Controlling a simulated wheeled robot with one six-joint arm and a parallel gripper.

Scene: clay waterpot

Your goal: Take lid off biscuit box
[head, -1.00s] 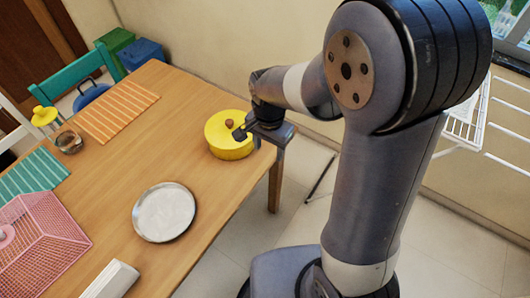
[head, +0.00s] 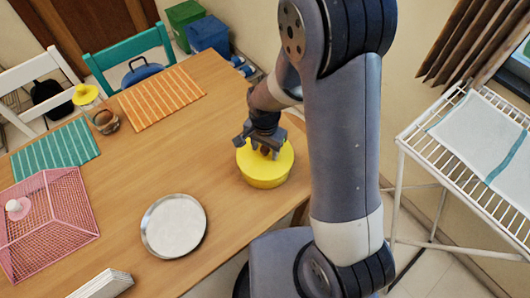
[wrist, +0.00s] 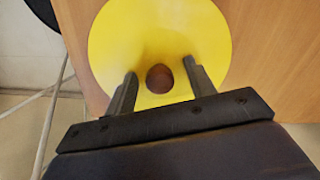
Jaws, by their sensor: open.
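The biscuit box (head: 264,176) is a round yellow tin near the table's right edge, with its lid (head: 282,157) on it. In the wrist view the yellow lid (wrist: 160,35) fills the upper middle, with a round brown knob (wrist: 159,78) at its centre. My gripper (head: 265,152) is directly over the lid, pointing down. In the wrist view my gripper (wrist: 159,80) is open, with one finger on each side of the knob. I cannot tell whether the fingers touch the lid.
A round metal plate (head: 173,226) lies left of the box on the wooden table (head: 130,190). A pink mesh food cover (head: 45,220), striped placemats (head: 160,97) and a glass jar (head: 106,122) are farther left. A white drying rack (head: 470,150) stands at right.

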